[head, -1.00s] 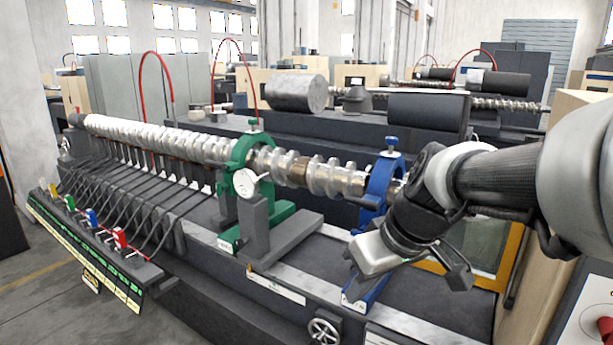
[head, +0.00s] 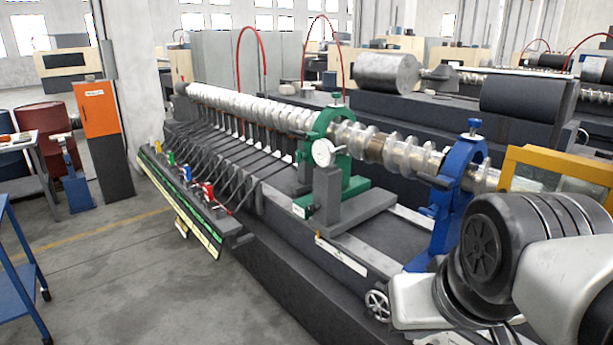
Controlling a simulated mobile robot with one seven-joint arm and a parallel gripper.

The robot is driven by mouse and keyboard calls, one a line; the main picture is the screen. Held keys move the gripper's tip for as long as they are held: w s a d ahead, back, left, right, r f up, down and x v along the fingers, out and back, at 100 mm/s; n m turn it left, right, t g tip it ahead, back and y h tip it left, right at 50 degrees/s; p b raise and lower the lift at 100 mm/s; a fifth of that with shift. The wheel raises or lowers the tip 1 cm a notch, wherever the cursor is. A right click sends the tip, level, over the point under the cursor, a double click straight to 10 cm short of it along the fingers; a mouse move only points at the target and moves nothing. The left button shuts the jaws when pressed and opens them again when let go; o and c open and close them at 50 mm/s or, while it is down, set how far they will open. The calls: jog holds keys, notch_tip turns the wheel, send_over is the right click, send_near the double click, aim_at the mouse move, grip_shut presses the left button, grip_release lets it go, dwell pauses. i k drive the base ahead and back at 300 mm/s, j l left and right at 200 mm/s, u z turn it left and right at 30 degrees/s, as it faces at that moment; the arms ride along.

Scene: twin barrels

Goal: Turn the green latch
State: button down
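A small green latch (head: 171,159) sits on the sloped panel at the left, between a yellow latch (head: 158,147) and a blue one (head: 187,175). A red latch (head: 208,193) is at the panel's near end. A green clamp ring (head: 329,124) with a green knob on top stands around the long screw shaft. My gripper (head: 418,302) is at the lower right, below the blue clamp ring and far from the green latch. Its pale body shows, but its fingers are hidden or cut off, so its opening cannot be told.
A blue clamp ring (head: 455,190) stands between the green ring and my arm. The screw shaft (head: 250,108) runs along the machine bed. A handwheel (head: 377,304) is at the bed's front. An orange cabinet (head: 97,108) and blue cart (head: 22,265) stand left. The floor in front is open.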

aim_at(299, 155)
jog(key=i+j+z, duration=0.1)
jog(key=i+j, duration=0.6)
jog(key=i+j+z, duration=0.15)
jog(key=i+j, duration=0.15)
jog(key=j, duration=0.2)
jog(key=i+j+z, duration=0.1)
jog(key=i+j, duration=0.2)
jog(key=j, duration=0.15)
jog(key=i+j+z, duration=0.1)
jog(key=i+j, duration=0.2)
jog(key=j, duration=0.2)
